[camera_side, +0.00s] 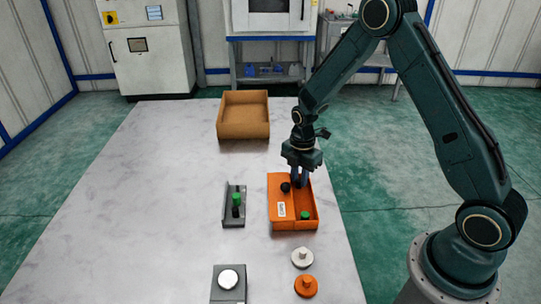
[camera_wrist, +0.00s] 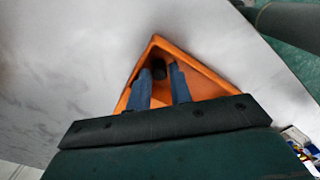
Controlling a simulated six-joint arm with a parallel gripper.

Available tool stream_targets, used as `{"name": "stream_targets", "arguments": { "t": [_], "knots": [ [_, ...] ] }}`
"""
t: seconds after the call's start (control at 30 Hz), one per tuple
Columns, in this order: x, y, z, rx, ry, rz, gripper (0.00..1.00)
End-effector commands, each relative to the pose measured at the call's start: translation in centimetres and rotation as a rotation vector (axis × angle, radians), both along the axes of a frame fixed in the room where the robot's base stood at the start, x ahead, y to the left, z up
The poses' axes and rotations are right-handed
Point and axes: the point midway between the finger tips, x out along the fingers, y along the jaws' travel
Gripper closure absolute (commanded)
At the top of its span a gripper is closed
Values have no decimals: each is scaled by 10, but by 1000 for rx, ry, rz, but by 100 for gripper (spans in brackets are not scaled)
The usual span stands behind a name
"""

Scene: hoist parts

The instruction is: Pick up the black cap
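The black cap (camera_side: 285,187) is in the orange bin (camera_side: 283,225), in its left part near the far end. In the wrist view, the black cap (camera_wrist: 158,68) shows in the bin's corner, between and just beyond my two blue fingertips. My gripper (camera_side: 301,182) points down over the far end of the bin, a little right of the cap in the side view. In the wrist view my gripper (camera_wrist: 160,70) has its fingers apart with a gap between them. I see no clear contact with the cap.
A green cap (camera_side: 305,215) is in the bin's right part. A grey holder (camera_side: 228,218) with a green-topped part stands to the left. A cardboard box (camera_side: 243,128) is behind. White (camera_side: 302,258) and orange (camera_side: 306,286) parts and a grey block (camera_side: 228,292) are in front.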

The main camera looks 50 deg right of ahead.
Motion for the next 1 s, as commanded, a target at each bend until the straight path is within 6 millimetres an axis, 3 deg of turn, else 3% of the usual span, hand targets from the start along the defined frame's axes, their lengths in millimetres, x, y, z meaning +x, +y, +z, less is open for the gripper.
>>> {"name": "stream_targets", "arguments": {
  "t": [0.6,0.7,1.0],
  "knots": [
    [0,0,-5,0,-2,0,79],
    [0,0,-5,0,-2,0,99],
    [0,0,-5,0,-2,0,100]
  ]
}}
